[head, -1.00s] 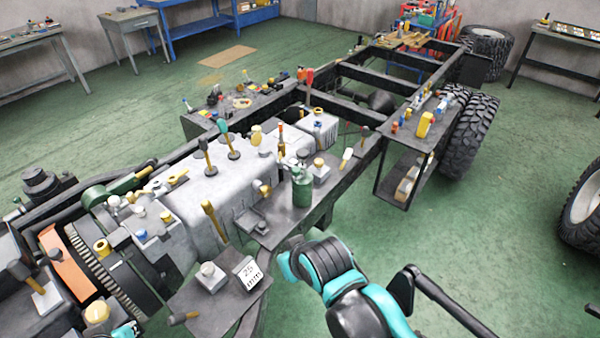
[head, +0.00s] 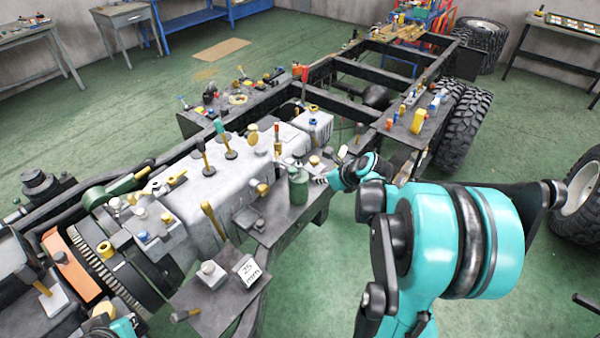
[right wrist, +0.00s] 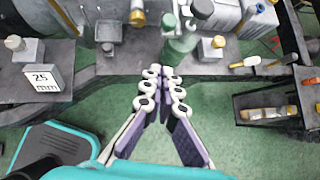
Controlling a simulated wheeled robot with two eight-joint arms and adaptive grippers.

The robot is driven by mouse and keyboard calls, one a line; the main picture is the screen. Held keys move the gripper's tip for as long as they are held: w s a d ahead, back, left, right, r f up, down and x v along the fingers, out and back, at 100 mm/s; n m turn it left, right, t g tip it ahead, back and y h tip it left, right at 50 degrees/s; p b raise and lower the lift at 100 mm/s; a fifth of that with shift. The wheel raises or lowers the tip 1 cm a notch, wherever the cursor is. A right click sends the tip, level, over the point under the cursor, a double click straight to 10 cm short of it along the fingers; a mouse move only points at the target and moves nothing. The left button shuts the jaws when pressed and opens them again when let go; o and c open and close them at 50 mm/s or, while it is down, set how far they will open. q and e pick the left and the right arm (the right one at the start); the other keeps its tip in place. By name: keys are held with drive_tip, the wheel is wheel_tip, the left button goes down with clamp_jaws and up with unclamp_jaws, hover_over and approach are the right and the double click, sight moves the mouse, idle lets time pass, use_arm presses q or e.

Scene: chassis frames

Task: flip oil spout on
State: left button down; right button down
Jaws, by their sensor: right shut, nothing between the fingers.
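A green oil can (head: 298,187) stands upright on a dark shelf plate (head: 278,226) at the side of the engine. It also shows in the right wrist view (right wrist: 181,46), ahead of the fingertips and a little right. The spout at its top is too small to tell which way it is set. My right gripper (head: 319,180) is just right of the can in the head view. In the right wrist view its fingertips (right wrist: 160,74) are together and empty, apart from the can. A small teal piece of my left arm shows at the bottom left edge; its fingers cannot be made out.
A white-topped block (head: 211,275) and a "25 mm" block (head: 247,268) sit on the front plate. Small caps and levers crowd the engine (head: 205,190). A side shelf (head: 412,124) and tyres (head: 463,130) stand right. Open green floor lies below the gripper.

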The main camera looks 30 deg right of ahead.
drive_tip(key=shift+d+m, duration=0.25)
drive_tip(key=shift+m, duration=0.15)
drive_tip(key=shift+f, duration=0.1)
drive_tip(key=b, duration=0.4)
approach(294, 175)
drive_tip(key=x, duration=0.6)
drive_tip(key=shift+d, duration=0.2)
drive_tip(key=shift+s+f, duration=0.1)
drive_tip(key=shift+a, duration=0.1)
